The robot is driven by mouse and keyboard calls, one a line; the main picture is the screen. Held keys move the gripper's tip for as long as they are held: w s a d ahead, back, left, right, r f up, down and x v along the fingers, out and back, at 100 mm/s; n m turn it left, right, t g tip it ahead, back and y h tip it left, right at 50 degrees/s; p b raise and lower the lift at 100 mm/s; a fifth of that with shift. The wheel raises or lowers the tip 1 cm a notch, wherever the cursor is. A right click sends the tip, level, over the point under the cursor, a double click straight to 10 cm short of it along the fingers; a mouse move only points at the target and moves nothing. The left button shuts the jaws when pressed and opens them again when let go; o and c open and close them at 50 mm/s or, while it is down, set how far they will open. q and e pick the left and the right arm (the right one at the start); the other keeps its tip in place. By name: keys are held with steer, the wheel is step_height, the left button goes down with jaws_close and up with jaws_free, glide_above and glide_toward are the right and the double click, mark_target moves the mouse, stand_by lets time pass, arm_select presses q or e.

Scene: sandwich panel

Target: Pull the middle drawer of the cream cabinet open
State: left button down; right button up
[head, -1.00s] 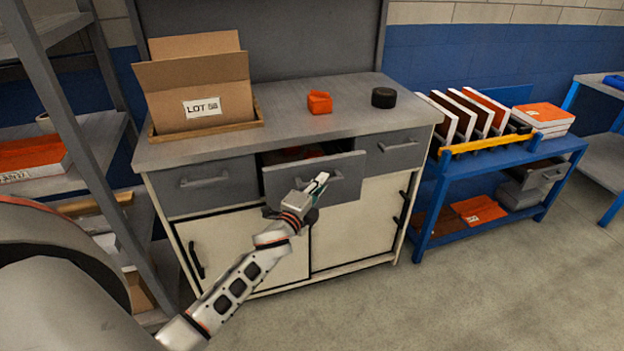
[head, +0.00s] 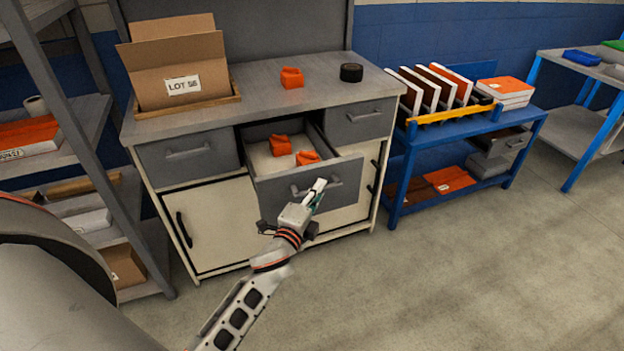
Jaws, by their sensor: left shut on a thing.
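The cream cabinet (head: 222,222) has a grey top and a row of three grey drawers. Its middle drawer (head: 274,193) is pulled well out, and its pale inside shows two orange objects (head: 281,145). My left gripper (head: 318,187) is shut on the handle (head: 330,185) of the middle drawer, at the right part of its front. The fingers hide part of the handle. The left drawer (head: 188,156) and the right drawer (head: 360,121) are closed. My right gripper is not in view.
On the cabinet top are a cardboard box (head: 176,65) in a wooden tray, an orange object (head: 291,78) and a black roll (head: 351,72). A grey shelf rack (head: 88,150) stands left. A blue cart (head: 440,150) stands right. The floor in front is clear.

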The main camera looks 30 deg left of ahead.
arm_select(q)
steer(key=s+d, duration=0.2)
steer(key=shift+s+d, duration=0.2)
steer(key=shift+d, duration=0.2)
steer(key=shift+s+d, duration=0.4)
steer(key=c, duration=2.1)
jaws_free()
